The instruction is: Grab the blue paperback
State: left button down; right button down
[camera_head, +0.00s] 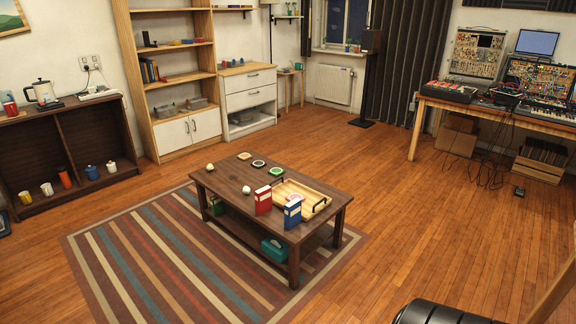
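The blue paperback (292,213) stands upright on the dark wooden coffee table (238,212), near its front right end. A pale patch shows on its upper part. A red book (263,201) stands upright just left of it, with a small gap between them. The blue paperback is in front of a light wooden tray (316,198) with dark handles and hides part of it. Neither of my grippers is in view.
Round coasters (258,163) and small pale balls (246,190) lie on the table. A teal box (274,249) sits on its lower shelf. A striped rug (150,250) lies beneath. The wooden floor (410,220) to the right is clear. A black rounded object (435,313) is at the bottom edge.

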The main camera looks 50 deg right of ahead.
aim_at(293, 210)
jog(key=z, duration=1.7)
jog(key=i+j+z, duration=0.15)
jog(key=z, duration=0.25)
jog(key=i+j+z, duration=0.15)
jog(key=j+z, duration=0.15)
jog(key=z, duration=0.15)
jog(key=i+j+z, duration=0.1)
jog(key=j, duration=0.35)
jog(key=i+j+z, duration=0.15)
jog(key=j, duration=0.35)
jog(key=i+j+z, duration=0.1)
jog(key=j, duration=0.4)
jog(key=i+j+z, duration=0.1)
jog(key=j, duration=0.4)
jog(key=i+j+z, duration=0.15)
jog(key=j, duration=0.35)
